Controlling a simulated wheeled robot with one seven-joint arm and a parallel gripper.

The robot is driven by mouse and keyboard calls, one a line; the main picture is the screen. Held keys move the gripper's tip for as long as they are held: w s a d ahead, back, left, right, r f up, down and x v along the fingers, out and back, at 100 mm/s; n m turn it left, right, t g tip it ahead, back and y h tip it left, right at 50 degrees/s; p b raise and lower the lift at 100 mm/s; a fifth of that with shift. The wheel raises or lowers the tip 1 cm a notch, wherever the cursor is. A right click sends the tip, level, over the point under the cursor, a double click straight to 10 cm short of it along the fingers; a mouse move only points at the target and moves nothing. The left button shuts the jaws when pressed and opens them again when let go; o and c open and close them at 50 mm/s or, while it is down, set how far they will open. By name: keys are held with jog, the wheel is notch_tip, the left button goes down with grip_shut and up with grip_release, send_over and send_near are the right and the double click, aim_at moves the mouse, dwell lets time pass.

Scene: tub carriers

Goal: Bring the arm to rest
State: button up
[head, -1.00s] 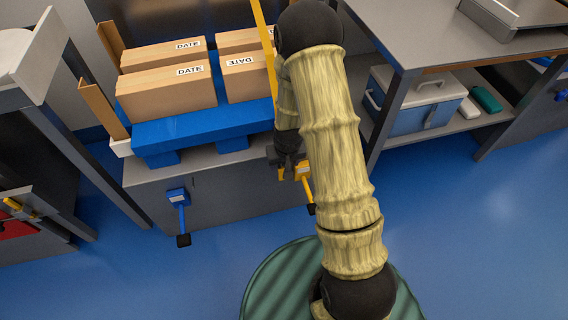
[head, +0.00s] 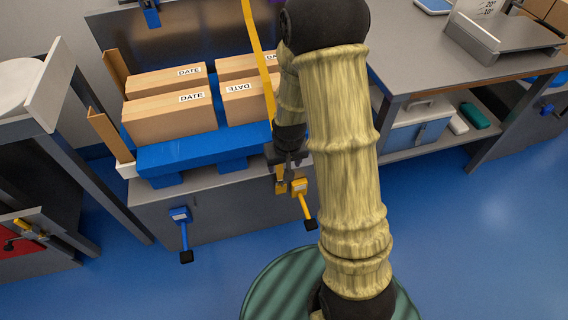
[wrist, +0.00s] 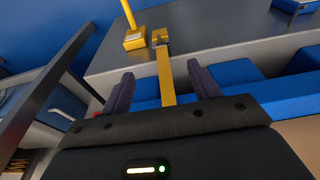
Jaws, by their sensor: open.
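My gripper (head: 284,160) hangs in front of the grey bench front in the head view, pointing down, partly hidden by my forearm. In the wrist view its two dark fingers (wrist: 163,86) are apart. A yellow strap (wrist: 166,75) shows between and beyond them; I cannot tell whether they touch it. In the head view the strap (head: 259,50) runs down over the cartons to an end fitting beside the yellow lever box (head: 299,187). That box also shows in the wrist view (wrist: 137,38).
Cartons marked DATE (head: 168,117) sit on a blue pallet (head: 195,154) on the grey bench (head: 150,201). A blue lever box (head: 180,215) is on its front. A grey table (head: 425,62) with a cool box (head: 405,130) below stands right. Blue floor (head: 470,220) is open at lower right.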

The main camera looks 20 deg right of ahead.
jog(key=shift+r, duration=0.1)
dwell(0.3)
jog(key=s+r+p, duration=0.1)
jog(key=s+r, duration=1.1)
jog(key=r, duration=0.2)
jog(key=w+p+v, duration=0.3)
jog(key=p+v, duration=1.4)
jog(key=p, duration=0.1)
jog(key=w+r+p+v, duration=0.1)
jog(key=w+p+v, duration=0.3)
jog(key=p+v, duration=1.3)
jog(key=shift+r+p, duration=0.5)
jog(key=shift+r, duration=0.15)
jog(key=shift+w, duration=0.1)
